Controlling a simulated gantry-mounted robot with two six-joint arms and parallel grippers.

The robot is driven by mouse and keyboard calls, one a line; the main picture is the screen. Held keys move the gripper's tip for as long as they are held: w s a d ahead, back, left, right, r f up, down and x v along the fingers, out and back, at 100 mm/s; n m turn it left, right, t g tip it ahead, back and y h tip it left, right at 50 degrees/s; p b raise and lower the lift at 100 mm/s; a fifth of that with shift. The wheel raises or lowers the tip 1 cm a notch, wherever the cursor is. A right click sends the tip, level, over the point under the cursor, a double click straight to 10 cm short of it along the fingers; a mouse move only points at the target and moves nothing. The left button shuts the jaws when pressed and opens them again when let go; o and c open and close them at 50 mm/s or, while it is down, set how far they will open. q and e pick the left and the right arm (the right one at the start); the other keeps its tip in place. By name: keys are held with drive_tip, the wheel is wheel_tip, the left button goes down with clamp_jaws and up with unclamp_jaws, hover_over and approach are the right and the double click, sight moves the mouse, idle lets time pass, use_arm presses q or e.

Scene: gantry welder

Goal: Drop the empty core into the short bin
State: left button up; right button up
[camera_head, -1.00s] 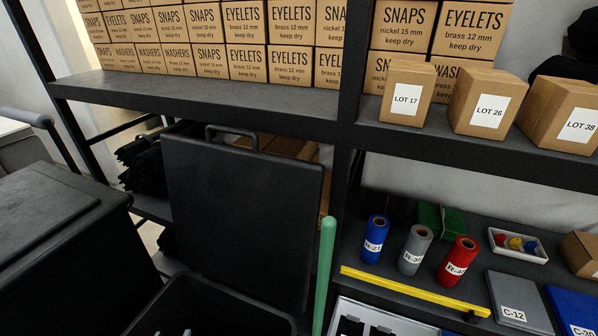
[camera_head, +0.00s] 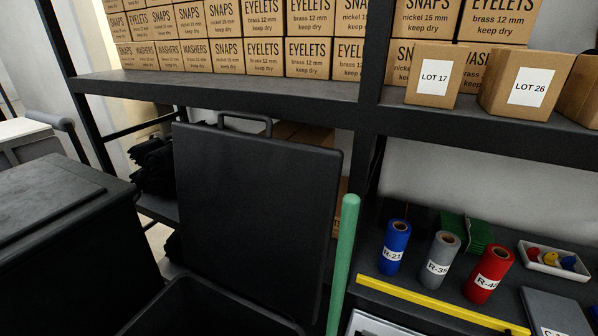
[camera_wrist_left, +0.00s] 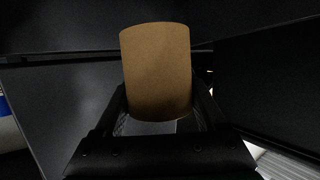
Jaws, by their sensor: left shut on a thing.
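A brown cardboard core (camera_wrist_left: 156,70) is held upright between the fingers of my left gripper (camera_wrist_left: 162,122) in the left wrist view. The gripper is shut on it. Dark panels surround the core in that view. In the head view, a black open bin (camera_head: 200,308) with a raised lid (camera_head: 255,210) stands at the bottom centre. A closed black bin (camera_head: 60,225) stands at the left. I cannot tell from the picture which one is the short bin. Neither gripper shows in the head view.
A green pole (camera_head: 343,265) stands right of the open bin. A shelf (camera_head: 240,92) carries small boxes. Blue (camera_head: 394,247), grey (camera_head: 438,260) and red (camera_head: 488,274) labelled rolls stand on the lower right shelf behind a yellow bar (camera_head: 440,304).

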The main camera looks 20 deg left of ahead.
use_arm(q)
drive_tip(key=o, duration=1.3)
drive_tip(key=p+v, duration=0.4)
drive_tip(key=v, duration=0.7)
drive_tip(key=shift+s+d, duration=0.2)
drive_tip(key=shift+s, duration=0.05)
